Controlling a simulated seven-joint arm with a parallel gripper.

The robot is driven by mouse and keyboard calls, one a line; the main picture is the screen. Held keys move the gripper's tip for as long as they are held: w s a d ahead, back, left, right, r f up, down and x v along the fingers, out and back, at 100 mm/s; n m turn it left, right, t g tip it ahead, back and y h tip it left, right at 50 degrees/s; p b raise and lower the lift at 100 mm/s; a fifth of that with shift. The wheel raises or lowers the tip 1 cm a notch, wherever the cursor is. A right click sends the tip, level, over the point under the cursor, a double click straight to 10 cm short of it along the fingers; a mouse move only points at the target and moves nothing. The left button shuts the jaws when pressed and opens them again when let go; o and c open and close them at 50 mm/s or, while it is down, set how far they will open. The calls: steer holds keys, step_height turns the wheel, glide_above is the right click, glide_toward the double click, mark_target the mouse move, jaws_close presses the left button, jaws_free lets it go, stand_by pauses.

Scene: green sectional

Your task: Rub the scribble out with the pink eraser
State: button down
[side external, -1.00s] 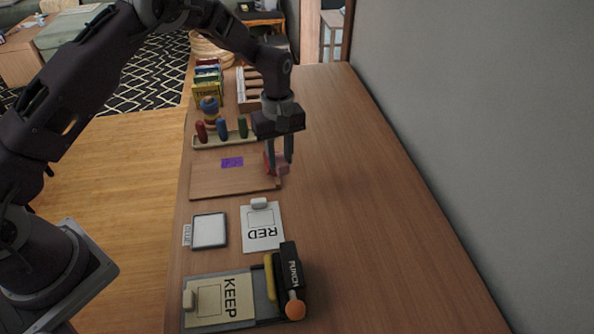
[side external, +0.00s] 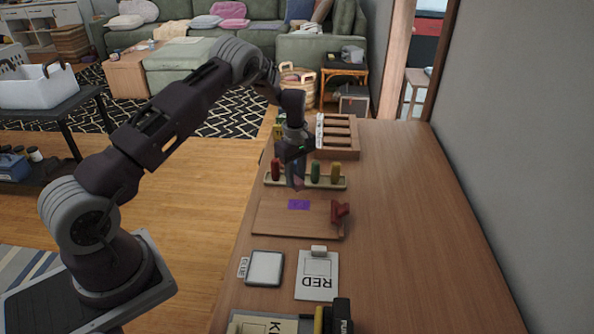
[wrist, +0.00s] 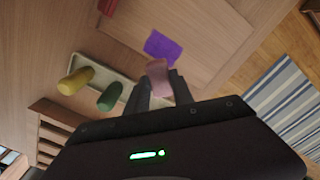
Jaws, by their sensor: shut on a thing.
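My gripper (side external: 295,183) is shut on the pink eraser, a small block that shows between its fingertips in the wrist view (wrist: 158,75). The purple scribble (side external: 298,204) is a solid-looking patch on the wooden board (side external: 275,222). In the wrist view the scribble (wrist: 163,46) lies just beyond the eraser's tip. The eraser is at the scribble's far side as seen from the side; I cannot tell whether it touches the board.
A red clamp-like object (side external: 340,214) stands at the board's right edge. Behind the board is a tray (side external: 301,182) of coloured pegs, with the green (side external: 315,170) and yellow (side external: 337,171) ones close to my gripper. The right tabletop is clear.

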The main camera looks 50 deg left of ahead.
mark_target(295, 190)
steer(key=shift+f, duration=1.6)
steer(key=shift+s+d+f, duration=0.55)
steer(key=shift+d+f, duration=0.05)
steer(key=shift+f, duration=0.1)
steer(key=shift+s+d, duration=1.65)
steer(key=shift+w+d, duration=0.5)
steer(key=shift+w+a, duration=2.15)
steer(key=shift+a, duration=0.1)
steer(key=shift+w+d, duration=0.5)
steer(key=shift+s+d, duration=2.15)
steer(key=shift+s, duration=0.15)
step_height(295, 190, up, 8)
steer(key=shift+r, duration=0.15)
